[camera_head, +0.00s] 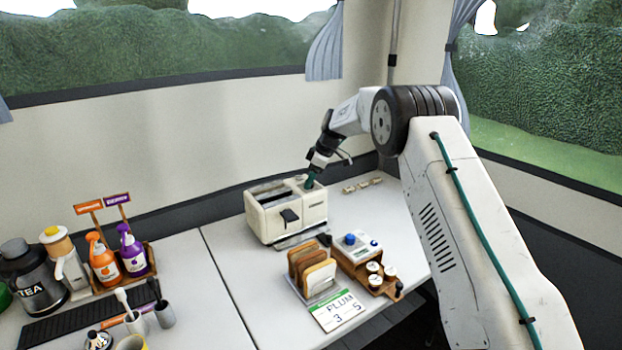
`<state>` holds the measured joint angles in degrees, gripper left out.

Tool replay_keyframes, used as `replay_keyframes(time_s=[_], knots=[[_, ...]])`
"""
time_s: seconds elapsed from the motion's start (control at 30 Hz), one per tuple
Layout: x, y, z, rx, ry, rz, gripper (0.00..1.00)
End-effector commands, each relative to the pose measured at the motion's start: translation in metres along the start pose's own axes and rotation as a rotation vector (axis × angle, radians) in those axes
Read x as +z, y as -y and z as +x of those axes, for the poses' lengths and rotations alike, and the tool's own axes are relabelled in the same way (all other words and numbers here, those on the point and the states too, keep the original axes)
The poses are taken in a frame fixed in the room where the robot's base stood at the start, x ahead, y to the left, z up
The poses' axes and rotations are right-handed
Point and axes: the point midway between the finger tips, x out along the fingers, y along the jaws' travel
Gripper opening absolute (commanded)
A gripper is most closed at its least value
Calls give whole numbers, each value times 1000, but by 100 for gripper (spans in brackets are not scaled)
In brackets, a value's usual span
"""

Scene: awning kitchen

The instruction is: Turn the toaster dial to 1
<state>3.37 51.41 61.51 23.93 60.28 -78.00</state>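A cream two-slot toaster (283,222) stands on the white counter at the middle of the view, with a dark lever on its near face. My gripper (311,180) is at the top right corner of the toaster, pointing down. A small dark green piece shows at its tips, touching or just above the toaster top. I cannot tell whether this is the dial or part of my gripper. The dial and its numbers cannot be made out. The fingers are too small to tell whether they are open or shut.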

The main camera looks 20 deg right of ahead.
Motion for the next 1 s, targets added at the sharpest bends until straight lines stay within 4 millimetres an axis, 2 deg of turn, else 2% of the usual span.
replay_keyframes(time_s=[0.27, 0.37, 0.7, 0.83, 1.0], knots=[[-1, 0, -2, 1, -1, 0, 50], [-1, 0, -11, 2, -1, 0, 50], [-1, 0, -66, 1, -1, 0, 50], [0, 0, -76, 0, 0, 1, 50], [0, 0, -78, 0, 0, 1, 50]])
